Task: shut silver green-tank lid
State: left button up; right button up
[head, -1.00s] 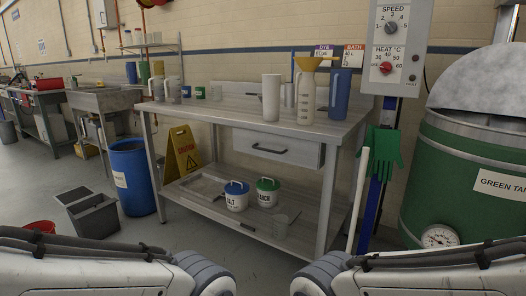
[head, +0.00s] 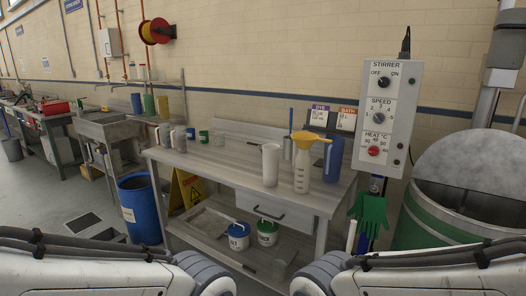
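The silver lid (head: 472,165) is at the right of the head view. It stands raised and tilted up at the back of the green tank (head: 418,232), cut off by the right frame edge. Below the lid, the tank's dark opening (head: 468,200) shows behind its pale metal rim. Neither of my grippers is in view. Only parts of my two arms show along the bottom edge, apart from the lid and tank.
A stirrer control box (head: 386,120) and green gloves (head: 371,211) hang left of the tank. A workbench (head: 225,175) holds a white jug (head: 271,165), a bottle with a yellow funnel (head: 302,172) and a blue jug (head: 332,160). A blue drum (head: 140,210) stands left.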

aim_at(490, 162)
jog(key=z, duration=1.1)
jog(key=i, duration=1.45)
jog(key=z, duration=0.2)
